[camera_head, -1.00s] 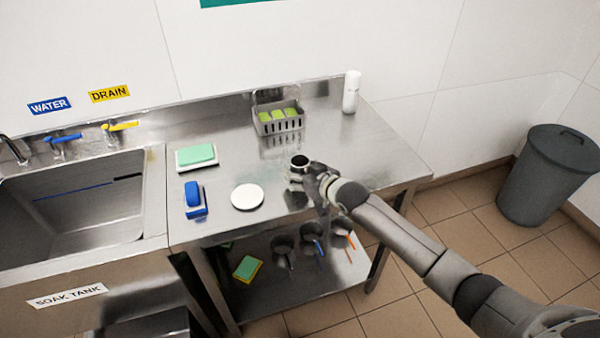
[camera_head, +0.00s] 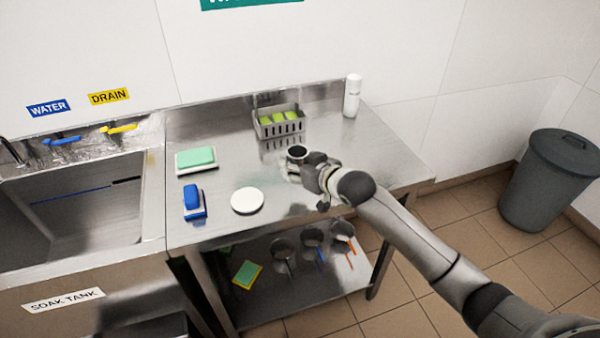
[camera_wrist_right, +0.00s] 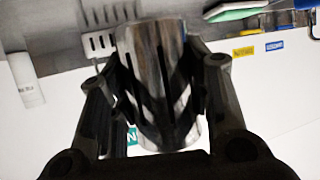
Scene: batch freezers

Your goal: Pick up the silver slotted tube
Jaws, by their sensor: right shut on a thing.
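The silver slotted tube (camera_wrist_right: 160,85) is a shiny metal cylinder with long dark slots; it fills the middle of the right wrist view. My right gripper (camera_wrist_right: 158,95) is shut on it, with one finger on each side. In the head view the tube (camera_head: 297,153) shows as a round dark opening with a bright rim above the steel table. My right gripper (camera_head: 308,170) is at its right side there, and its fingers partly hide the tube's lower part. My left gripper is not in view.
A grey caddy with green sponges (camera_head: 279,125) stands behind the tube, and a white bottle (camera_head: 352,96) is at the back right. A white disc (camera_head: 247,200), a blue brush (camera_head: 194,201) and a green pad (camera_head: 196,158) lie left. The sink (camera_head: 80,205) is far left.

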